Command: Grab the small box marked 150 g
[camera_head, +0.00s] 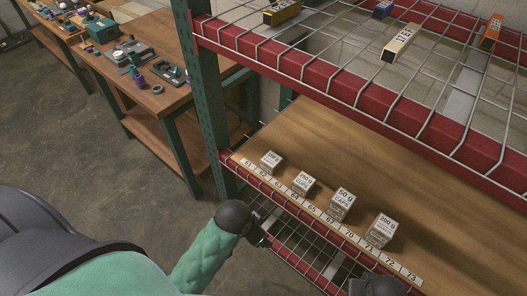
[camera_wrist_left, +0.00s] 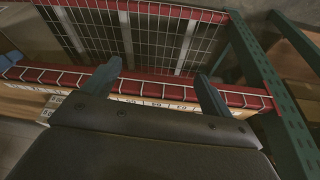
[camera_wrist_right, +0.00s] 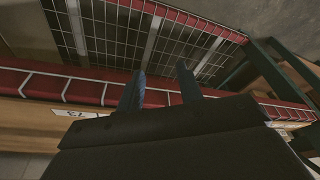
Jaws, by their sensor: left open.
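Four small white boxes stand in a row on the wooden shelf (camera_head: 300,131), behind its number strip. The far-left box (camera_head: 271,161) and the second box (camera_head: 303,182) have weight marks too small to read surely. The third box (camera_head: 341,205) reads 50 g, and the near-right box (camera_head: 381,231) seems to read 200 g. My left gripper (camera_head: 264,239) is in front of the shelf edge, apart from the boxes; its fingers are spread and empty in the left wrist view (camera_wrist_left: 158,82). My right gripper (camera_wrist_right: 160,82) is apart-fingered and empty, low by the shelf's right end.
A red-edged wire shelf (camera_head: 330,83) hangs above the boxes and holds several coloured boxes. A green upright post (camera_head: 207,100) stands at the rack's left end. A lower wire shelf (camera_head: 300,245) lies beneath. A workbench (camera_head: 150,50) stands at the back left.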

